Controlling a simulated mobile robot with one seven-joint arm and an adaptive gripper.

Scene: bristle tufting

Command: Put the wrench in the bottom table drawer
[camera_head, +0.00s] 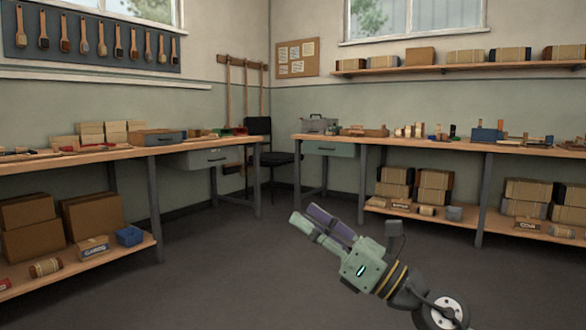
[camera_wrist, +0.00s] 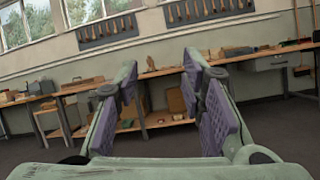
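I cannot make out a wrench in either view. A grey drawer (camera_head: 207,158) with a dark handle is under the right end of the left workbench, and it looks shut. A drawer also shows at the right of the wrist view (camera_wrist: 275,62). Another grey-green drawer (camera_head: 328,149) is under the left end of the right workbench, also seemingly shut. My gripper (camera_head: 306,217) is over the open floor, apart from both benches. In the wrist view its purple-padded fingers (camera_wrist: 160,72) stand apart with nothing between them.
The left workbench (camera_head: 110,155) carries boxes and small items, with cartons on its lower shelf (camera_head: 85,268). The right workbench (camera_head: 450,145) holds tools and a grey toolbox (camera_head: 318,123). A dark chair (camera_head: 270,150) stands in the corner. The floor (camera_head: 220,270) between the benches is clear.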

